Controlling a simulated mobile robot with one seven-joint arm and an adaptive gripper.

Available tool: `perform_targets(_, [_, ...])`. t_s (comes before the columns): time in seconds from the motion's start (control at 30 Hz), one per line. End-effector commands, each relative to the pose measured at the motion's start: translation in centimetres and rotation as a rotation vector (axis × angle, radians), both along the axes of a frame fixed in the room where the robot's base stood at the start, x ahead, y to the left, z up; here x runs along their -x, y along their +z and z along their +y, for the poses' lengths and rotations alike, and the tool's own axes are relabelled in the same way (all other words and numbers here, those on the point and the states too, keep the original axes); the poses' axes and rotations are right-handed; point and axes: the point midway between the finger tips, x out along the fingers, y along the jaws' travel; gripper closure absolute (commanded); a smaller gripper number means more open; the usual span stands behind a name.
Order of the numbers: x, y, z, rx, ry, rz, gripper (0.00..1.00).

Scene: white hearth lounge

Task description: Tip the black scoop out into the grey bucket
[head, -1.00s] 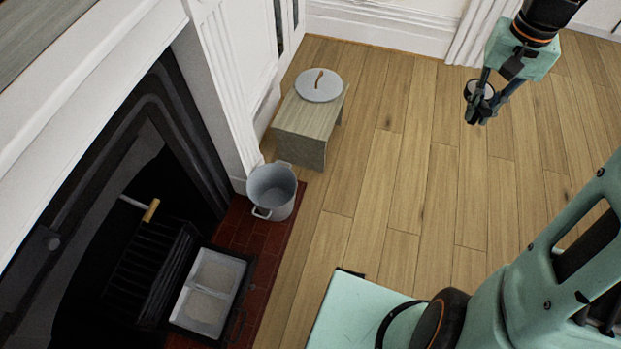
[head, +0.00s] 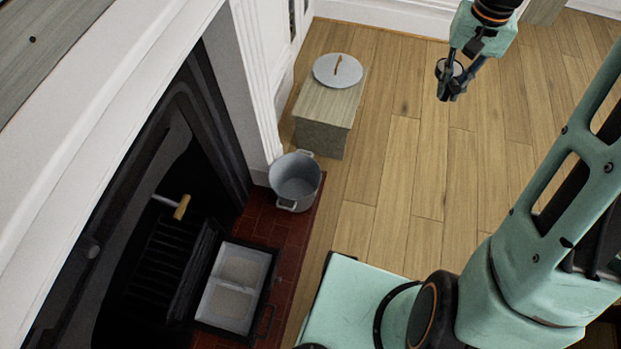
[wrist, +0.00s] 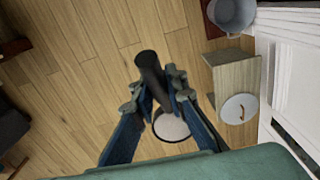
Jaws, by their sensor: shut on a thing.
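The black scoop (wrist: 149,64) is in my gripper (wrist: 161,92), which is shut on its dark handle in the wrist view. Its round bowl holds pale grey material (wrist: 171,127). In the head view my gripper (head: 454,84) hangs at the upper right with the scoop (head: 447,69), above the wooden floor. The grey bucket (head: 296,180) stands open on the red tile hearth, lower and to the left of my gripper. It also shows at the top of the wrist view (wrist: 232,12). Its visible inside looks empty. The scoop is well apart from the bucket.
A wooden stool (head: 328,107) with a grey lid (head: 338,70) on it stands behind the bucket. A two-part tray (head: 235,284) of pale material lies at the fireplace. A wooden-handled tool (head: 182,206) shows in the dark opening. The wooden floor (head: 395,180) is clear.

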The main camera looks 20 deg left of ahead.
Motion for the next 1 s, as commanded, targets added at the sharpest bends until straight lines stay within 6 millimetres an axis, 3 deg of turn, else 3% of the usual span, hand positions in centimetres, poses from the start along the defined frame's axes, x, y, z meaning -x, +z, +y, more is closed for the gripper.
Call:
perform_targets(0.03, [-0.6, -3.0, 1.6, 0.001, 0.027, 0.006, 1.00])
perform_targets(0.3, [-3.3, -13.2, 9.0, 0.001, 0.139, 0.004, 1.00])
perform_targets(0.5, [-4.0, -21.0, 14.3, 0.001, 0.220, 0.003, 1.00])
perform_targets(0.77, [-3.4, -31.3, 20.9, 0.003, 0.327, 0.003, 1.00])
perform_targets(1.0, [-1.4, -41.1, 26.4, 0.003, 0.430, 0.003, 1.00])
